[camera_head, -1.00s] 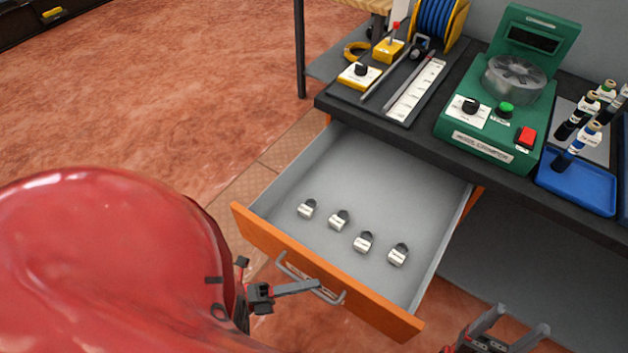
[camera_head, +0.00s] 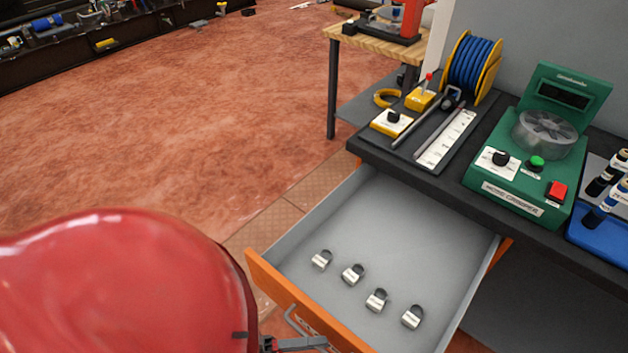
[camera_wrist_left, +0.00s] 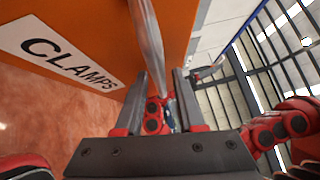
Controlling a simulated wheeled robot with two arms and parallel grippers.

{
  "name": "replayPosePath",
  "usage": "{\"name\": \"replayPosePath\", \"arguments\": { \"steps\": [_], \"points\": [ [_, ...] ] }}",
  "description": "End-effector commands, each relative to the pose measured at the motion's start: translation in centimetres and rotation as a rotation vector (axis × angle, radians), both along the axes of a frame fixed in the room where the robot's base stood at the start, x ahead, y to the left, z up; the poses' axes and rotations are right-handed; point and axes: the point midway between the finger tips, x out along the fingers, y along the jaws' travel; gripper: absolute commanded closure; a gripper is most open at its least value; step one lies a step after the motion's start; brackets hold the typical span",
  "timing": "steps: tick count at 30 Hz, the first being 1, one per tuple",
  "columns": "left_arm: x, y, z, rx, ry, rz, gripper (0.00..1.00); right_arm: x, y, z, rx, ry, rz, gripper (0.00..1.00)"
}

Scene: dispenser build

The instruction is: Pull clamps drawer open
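The clamps drawer (camera_head: 371,327) juts far out from under the bench top, with an orange front and a grey inside. Several small silver clamps (camera_head: 377,300) lie in a row on its floor. Its grey bar handle (camera_head: 297,325) is partly cut off at the bottom of the head view. My left gripper (camera_head: 303,344) is at this handle. In the left wrist view the handle (camera_wrist_left: 150,45) runs between the fingers of my left gripper (camera_wrist_left: 161,85), which are shut on it. The CLAMPS label (camera_wrist_left: 65,55) is beside it. My right gripper is out of the head view.
The black bench top (camera_head: 440,190) carries a green machine (camera_head: 530,150), yellow switch boxes, a blue hose reel (camera_head: 472,63) and a blue tray (camera_head: 600,235). A wooden table (camera_head: 375,40) stands behind. The red floor to the left is open.

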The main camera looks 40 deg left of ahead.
Motion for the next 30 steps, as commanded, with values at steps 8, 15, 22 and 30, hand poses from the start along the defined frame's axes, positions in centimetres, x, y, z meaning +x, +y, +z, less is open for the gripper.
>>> {"name": "replayPosePath", "arguments": {
  "steps": [8, 15, 22, 30],
  "points": [
    [0.0, -0.1, 0.0, 0.000, -0.001, -0.002, 0.55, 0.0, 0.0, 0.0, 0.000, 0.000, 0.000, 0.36],
    [0.0, 0.0, 0.0, 0.000, -0.001, -0.003, 0.55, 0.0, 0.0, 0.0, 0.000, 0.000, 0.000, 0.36],
    [-1.5, 1.6, -0.4, 0.001, 0.002, -0.002, 0.55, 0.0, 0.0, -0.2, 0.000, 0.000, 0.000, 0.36],
    [-5.7, 6.3, -1.4, 0.001, 0.001, 0.001, 0.55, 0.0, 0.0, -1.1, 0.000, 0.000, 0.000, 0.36]
  ]
}}
